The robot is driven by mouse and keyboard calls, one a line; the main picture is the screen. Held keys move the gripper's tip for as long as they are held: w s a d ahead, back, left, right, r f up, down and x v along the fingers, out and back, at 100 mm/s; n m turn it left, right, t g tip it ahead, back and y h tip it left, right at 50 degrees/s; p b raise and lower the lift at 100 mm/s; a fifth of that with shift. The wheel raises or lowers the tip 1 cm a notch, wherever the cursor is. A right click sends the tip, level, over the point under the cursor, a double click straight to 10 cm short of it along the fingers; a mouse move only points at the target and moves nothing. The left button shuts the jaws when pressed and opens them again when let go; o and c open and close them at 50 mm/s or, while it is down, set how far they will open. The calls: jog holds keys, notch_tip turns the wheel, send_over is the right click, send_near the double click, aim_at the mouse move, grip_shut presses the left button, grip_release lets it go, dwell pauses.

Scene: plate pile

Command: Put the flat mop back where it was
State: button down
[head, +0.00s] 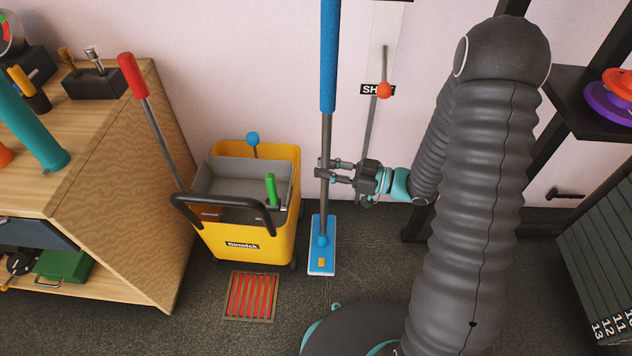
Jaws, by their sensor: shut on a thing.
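The flat mop (327,140) stands nearly upright in the middle of the head view. It has a long blue grip at the top, a grey pole and a blue flat head with a white edge (321,262). My gripper (325,170) comes from the right and is shut on the grey pole, below the blue grip. The mop head is at or just above the dark floor; I cannot tell if it touches. The top of the blue grip is cut off by the picture edge.
A yellow mop bucket (245,235) with a red-tipped lever (150,105) stands close left. A red-slatted floor drain (249,296) lies in front. A wall strip (388,30) with an orange-knobbed rod is behind. A wooden bench (130,190) is left, a dark shelf (585,110) right.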

jog(key=w+a+f, duration=0.2)
jog(key=w+f, duration=0.5)
jog(key=f, duration=0.1)
jog(key=shift+w+f+b, duration=0.35)
jog(key=shift+b, duration=0.05)
jog(key=shift+a+f, duration=0.1)
jog(key=shift+f, duration=0.05)
jog(key=c, duration=1)
grip_release()
jog(key=shift+c, duration=0.2)
